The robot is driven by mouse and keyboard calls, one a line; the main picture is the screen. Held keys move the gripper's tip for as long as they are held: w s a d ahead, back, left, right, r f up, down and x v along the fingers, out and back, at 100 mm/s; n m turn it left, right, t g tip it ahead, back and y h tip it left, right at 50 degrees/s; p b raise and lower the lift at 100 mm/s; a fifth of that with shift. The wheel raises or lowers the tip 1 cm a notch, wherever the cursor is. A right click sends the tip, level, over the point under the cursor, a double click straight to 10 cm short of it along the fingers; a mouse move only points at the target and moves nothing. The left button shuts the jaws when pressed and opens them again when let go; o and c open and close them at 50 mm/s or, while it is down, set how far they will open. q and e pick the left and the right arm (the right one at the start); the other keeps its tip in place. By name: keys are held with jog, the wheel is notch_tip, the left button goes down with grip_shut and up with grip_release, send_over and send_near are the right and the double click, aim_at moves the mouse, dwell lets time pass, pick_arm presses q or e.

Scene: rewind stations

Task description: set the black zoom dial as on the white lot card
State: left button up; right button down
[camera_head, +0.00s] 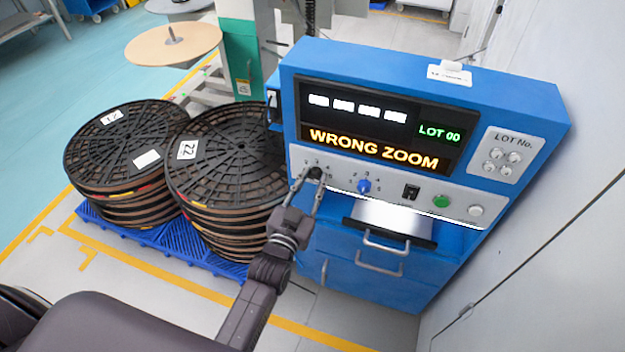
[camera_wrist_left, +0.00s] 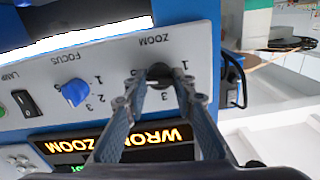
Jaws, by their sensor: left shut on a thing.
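The black zoom dial (camera_head: 315,173) is on the light panel of the blue machine, at the panel's left end. It also shows in the left wrist view (camera_wrist_left: 159,75), with the word ZOOM and the numbers 1 and 3 readable near it. My left gripper (camera_head: 314,179) is shut on the dial, one finger on each side. The fingers and glare hide where its pointer stands. A small white card (camera_head: 450,74) lies on the machine's top with a white block on it; its print is too small to read. My right gripper is not in view.
The machine's screen (camera_head: 380,125) reads WRONG ZOOM and LOT 00. A blue focus dial (camera_head: 364,186), a black lamp switch (camera_head: 410,193) and a green button (camera_head: 441,202) sit right of the zoom dial. Stacked black reels (camera_head: 228,150) stand left on a blue pallet (camera_head: 160,238).

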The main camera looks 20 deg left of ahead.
pick_arm(q)
grip_shut()
jog(key=shift+r+n+p, duration=0.1)
jog(key=shift+n+p, duration=0.5)
jog(key=shift+n, duration=0.5)
jog(key=n+p, duration=0.1)
jog(key=n, duration=0.1)
jog(key=shift+n, duration=0.3)
jog(key=n, duration=0.4)
jog(key=shift+n+p, duration=0.3)
jog(key=shift+n, duration=0.1)
jog(key=o, duration=1.1)
grip_release()
jog(key=shift+s, duration=0.1)
